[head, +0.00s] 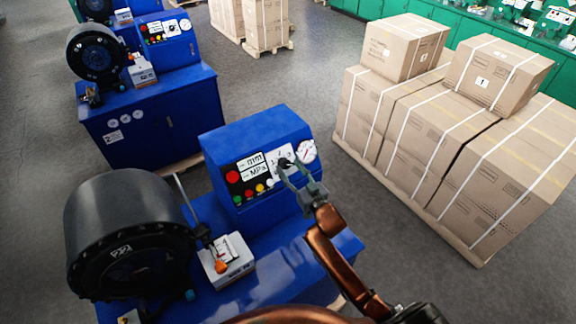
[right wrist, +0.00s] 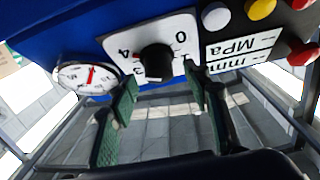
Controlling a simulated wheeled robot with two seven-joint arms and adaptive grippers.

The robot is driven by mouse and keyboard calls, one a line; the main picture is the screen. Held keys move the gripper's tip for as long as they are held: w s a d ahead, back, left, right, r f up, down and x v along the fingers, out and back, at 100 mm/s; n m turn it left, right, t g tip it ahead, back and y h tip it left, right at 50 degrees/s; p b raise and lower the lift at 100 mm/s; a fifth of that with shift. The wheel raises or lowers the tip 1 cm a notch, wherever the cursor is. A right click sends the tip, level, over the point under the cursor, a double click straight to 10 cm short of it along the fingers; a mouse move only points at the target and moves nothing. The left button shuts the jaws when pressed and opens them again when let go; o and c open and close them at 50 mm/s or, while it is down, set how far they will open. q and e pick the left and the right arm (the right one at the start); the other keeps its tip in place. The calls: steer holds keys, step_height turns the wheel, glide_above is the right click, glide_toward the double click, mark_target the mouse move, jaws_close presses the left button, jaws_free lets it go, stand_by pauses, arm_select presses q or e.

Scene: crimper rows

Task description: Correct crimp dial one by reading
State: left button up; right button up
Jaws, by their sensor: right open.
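The near blue crimper's control panel (head: 262,170) carries a black dial knob (right wrist: 156,61) on a white plate (right wrist: 178,42) marked 4 and 0. Beside it is a round white gauge (head: 306,150) with a red needle; it also shows in the right wrist view (right wrist: 88,77). My right gripper (head: 290,174) is open in front of the dial. In the right wrist view its green-padded fingers (right wrist: 160,80) stand on either side of the knob, apart from it as far as I can tell. In the head view the gripper partly hides the dial. My left gripper is out of view.
The black crimping head (head: 130,235) stands left of the panel, with a white box (head: 228,260) bearing an orange part between. A second blue crimper (head: 160,115) stands behind. Strapped cartons (head: 430,130) on a pallet stand right. Grey floor lies between.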

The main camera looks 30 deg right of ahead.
steer(key=shift+w, duration=0.8)
steer(key=shift+c, duration=0.3)
steer(key=c, duration=1.1)
steer(key=shift+n, duration=0.3)
steer(key=shift+d+n+y+p, duration=0.1)
steer(key=shift+n+y+p, duration=0.45)
steer(key=shift+n+y, duration=0.8)
steer(key=shift+n+g+y+p, duration=0.15)
steer(key=shift+n+g+y, duration=0.25)
steer(key=shift+n, duration=0.75)
steer(key=shift+n+g+y+p, duration=0.15)
steer(key=shift+n+g+y, duration=0.25)
steer(key=shift+n, duration=0.7)
steer(key=shift+n+y, duration=0.25)
steer(key=shift+n, duration=0.05)
